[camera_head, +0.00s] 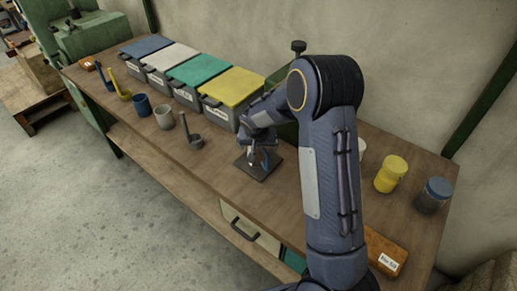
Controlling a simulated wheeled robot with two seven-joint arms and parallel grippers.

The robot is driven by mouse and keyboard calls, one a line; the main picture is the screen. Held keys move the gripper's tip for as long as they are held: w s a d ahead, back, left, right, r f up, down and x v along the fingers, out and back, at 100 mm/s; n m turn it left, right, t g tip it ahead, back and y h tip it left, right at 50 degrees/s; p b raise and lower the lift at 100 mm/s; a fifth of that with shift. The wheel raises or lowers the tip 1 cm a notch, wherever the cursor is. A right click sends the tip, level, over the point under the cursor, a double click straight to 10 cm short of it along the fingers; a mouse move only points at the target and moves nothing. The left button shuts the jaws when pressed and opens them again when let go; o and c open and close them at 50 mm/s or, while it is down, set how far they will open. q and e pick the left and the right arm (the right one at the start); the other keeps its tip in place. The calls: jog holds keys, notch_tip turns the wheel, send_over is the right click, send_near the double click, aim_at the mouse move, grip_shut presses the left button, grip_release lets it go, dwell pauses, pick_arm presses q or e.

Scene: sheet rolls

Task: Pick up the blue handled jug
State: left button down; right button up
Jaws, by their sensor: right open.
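A blue jug or cup (141,105) stands upright on the wooden workbench, left of the middle in the head view; I cannot make out a handle on it. My right arm reaches across the bench from the lower right. My right gripper (257,158) points down over a dark square plate (262,171) in front of the yellow-lidded bin. It is open, well to the right of the blue jug and apart from it. A small bluish part shows at the fingers, too small to tell apart from the gripper. My left gripper is not in view.
A grey cup (164,118) and a grey long-handled ladle (194,141) stand right of the blue jug. Several lidded bins (233,88) line the back. A yellow jar (390,174) and a blue-lidded jar (434,195) stand at the right end.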

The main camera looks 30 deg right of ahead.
jog(key=shift+c, duration=0.3)
jog(key=c, duration=1.1)
jog(key=shift+o, duration=0.2)
jog(key=shift+r, duration=0.15)
